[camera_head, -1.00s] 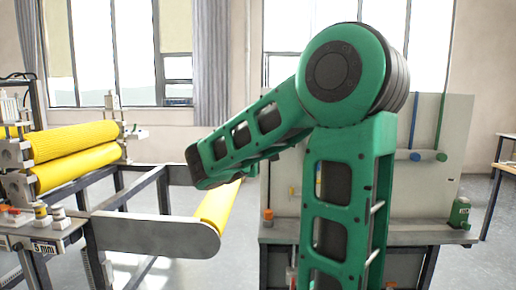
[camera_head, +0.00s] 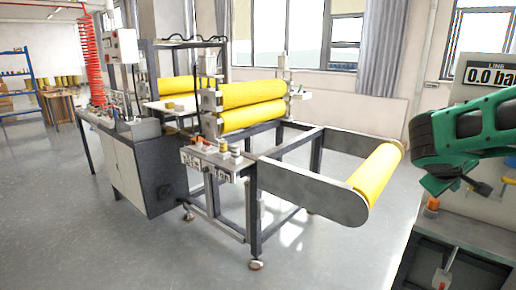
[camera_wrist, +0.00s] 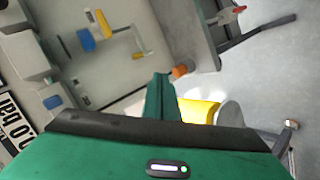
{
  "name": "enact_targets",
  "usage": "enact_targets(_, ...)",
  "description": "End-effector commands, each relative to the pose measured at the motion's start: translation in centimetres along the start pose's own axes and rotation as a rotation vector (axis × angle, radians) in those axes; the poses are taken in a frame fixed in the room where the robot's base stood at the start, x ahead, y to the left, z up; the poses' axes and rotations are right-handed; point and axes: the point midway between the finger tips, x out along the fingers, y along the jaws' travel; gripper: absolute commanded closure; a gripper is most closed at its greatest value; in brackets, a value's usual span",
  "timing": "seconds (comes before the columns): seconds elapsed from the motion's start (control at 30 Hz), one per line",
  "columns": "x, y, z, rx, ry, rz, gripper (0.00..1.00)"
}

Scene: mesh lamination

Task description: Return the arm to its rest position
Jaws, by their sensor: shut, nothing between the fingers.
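My green arm enters the head view from the right edge, with its dark wrist and green gripper (camera_head: 438,184) hanging in the air at the front of the grey panel station. In the wrist view, the green gripper body fills the bottom, and the green fingers (camera_wrist: 160,98) stick up from it. They look closed together, with nothing held between them. Most of my arm is outside the head view.
The laminating machine stands left of my gripper, with yellow rollers (camera_head: 252,94) and a yellow front roll (camera_head: 376,172). A display (camera_head: 490,75) reads 0.0 bar. An orange-capped item (camera_head: 432,203) sits just below my gripper. The left floor (camera_head: 60,220) is clear.

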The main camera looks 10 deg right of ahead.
Motion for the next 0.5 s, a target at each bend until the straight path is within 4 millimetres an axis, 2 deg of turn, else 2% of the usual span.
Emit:
enact_targets(0.03,0.0,-1.1,1.5,0.05,-0.028,-0.059,1.0)
enact_targets(0.1,-0.4,-3.2,3.2,0.116,-0.066,-0.147,1.0)
enact_targets(0.27,-2.5,-7.6,6.7,0.252,-0.16,-0.331,1.0)
enact_targets(0.5,-8.0,-13.1,11.3,0.405,-0.325,-0.559,1.0)
